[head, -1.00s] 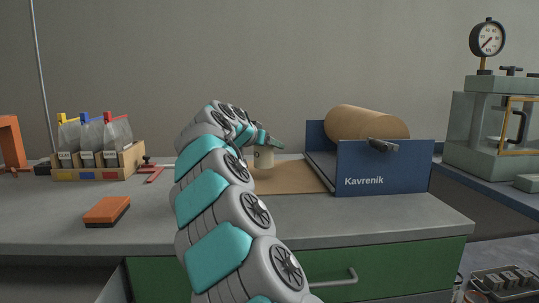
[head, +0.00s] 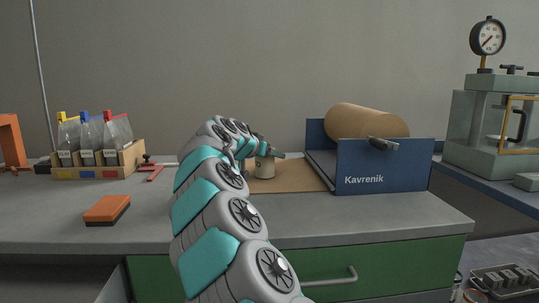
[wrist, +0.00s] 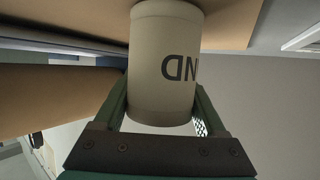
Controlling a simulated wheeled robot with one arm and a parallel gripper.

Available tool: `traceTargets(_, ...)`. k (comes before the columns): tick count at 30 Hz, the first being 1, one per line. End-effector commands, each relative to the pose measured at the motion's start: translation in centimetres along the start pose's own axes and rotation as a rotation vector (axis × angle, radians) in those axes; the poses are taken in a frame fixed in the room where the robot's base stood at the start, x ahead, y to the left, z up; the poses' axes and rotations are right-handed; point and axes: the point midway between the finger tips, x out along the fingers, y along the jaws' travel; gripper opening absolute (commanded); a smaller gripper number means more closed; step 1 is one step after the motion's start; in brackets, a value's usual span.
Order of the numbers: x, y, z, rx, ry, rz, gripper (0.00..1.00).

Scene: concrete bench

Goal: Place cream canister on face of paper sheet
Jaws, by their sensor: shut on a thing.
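The cream canister (head: 265,168) is upright over the brown paper sheet (head: 300,178), just left of the blue dispenser. My gripper (head: 272,155) is shut on its upper part. In the wrist view the canister (wrist: 162,50) sits between the two green fingers of my gripper (wrist: 160,88), with dark letters showing upside down. Its base end meets the brown sheet (wrist: 90,12) in that picture; I cannot tell whether it touches or hovers slightly above. My arm hides the sheet's left part in the head view.
A blue Kavrenik dispenser (head: 385,169) with a brown paper roll (head: 365,121) stands close right of the sheet. An orange block (head: 107,210), a wooden rack (head: 98,162) of pouches and a red clamp (head: 155,170) are on the left. The bench front is clear.

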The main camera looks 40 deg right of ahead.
Motion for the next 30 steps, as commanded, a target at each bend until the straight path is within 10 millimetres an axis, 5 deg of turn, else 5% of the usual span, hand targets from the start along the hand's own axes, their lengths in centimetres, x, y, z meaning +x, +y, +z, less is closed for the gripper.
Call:
traceTargets(2,0.1,0.0,0.2,0.000,0.001,-0.001,0.00)
traceTargets(3,0.1,0.0,0.2,0.000,0.001,-0.001,0.76)
traceTargets(9,0.1,0.0,0.2,0.000,0.000,0.000,0.98)
traceTargets(20,-0.3,0.0,-0.1,0.000,0.000,0.000,1.00)
traceTargets(30,-6.5,-0.1,0.0,0.001,0.002,-0.003,1.00)
